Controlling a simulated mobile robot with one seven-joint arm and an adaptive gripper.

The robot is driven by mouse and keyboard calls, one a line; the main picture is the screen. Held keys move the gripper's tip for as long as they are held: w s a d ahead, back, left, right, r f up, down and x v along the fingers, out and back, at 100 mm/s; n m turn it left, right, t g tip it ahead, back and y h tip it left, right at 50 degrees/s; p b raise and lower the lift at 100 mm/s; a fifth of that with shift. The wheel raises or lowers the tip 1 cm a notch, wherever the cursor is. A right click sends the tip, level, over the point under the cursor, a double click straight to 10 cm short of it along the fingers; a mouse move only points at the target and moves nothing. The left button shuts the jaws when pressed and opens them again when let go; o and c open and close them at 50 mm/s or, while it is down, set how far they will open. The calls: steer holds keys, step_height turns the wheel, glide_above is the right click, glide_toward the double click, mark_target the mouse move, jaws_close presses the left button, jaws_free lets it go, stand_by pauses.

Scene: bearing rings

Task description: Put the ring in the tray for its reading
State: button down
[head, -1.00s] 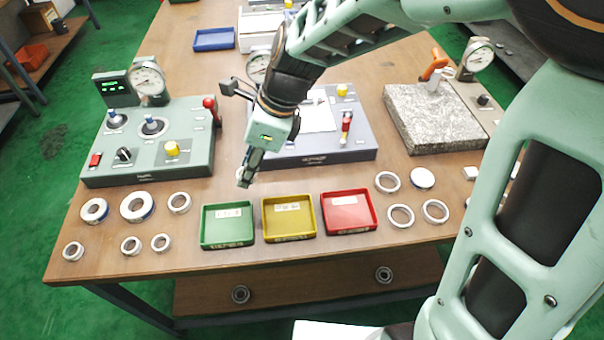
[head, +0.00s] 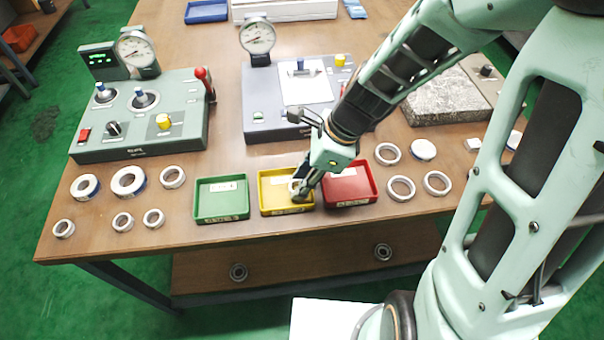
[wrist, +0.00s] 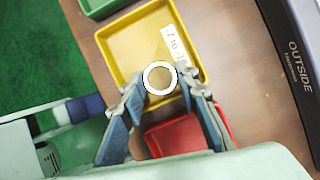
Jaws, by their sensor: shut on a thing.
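My gripper (head: 299,194) is shut on a small pale metal ring (wrist: 146,83), held at its fingertips (wrist: 160,92). The ring is over the yellow tray (wrist: 117,45), the middle of three; I cannot tell whether it touches the tray floor. The yellow tray (head: 265,194) has a white label, partly hidden by the ring in the wrist view. The green tray (head: 222,211) is on its left and the red tray (head: 368,181) on its right. Both look empty, though my gripper hides part of the red one.
Several loose rings lie on the table left of the trays, including a large one (head: 115,183), and more lie at right (head: 399,178). A green-grey gauge station (head: 140,148) and a dark grey one (head: 265,133) stand behind. The table's front edge is close to the trays.

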steer(key=shift+f, duration=0.1)
steer(key=c, duration=1.8)
jaws_free()
steer(key=shift+f, duration=0.1)
steer(key=shift+o, duration=0.2)
steer(key=shift+r, duration=0.4)
steer(key=p+v, duration=0.3)
steer(key=v, duration=0.8)
steer(key=shift+d+r, duration=0.2)
steer(key=shift+d, duration=0.05)
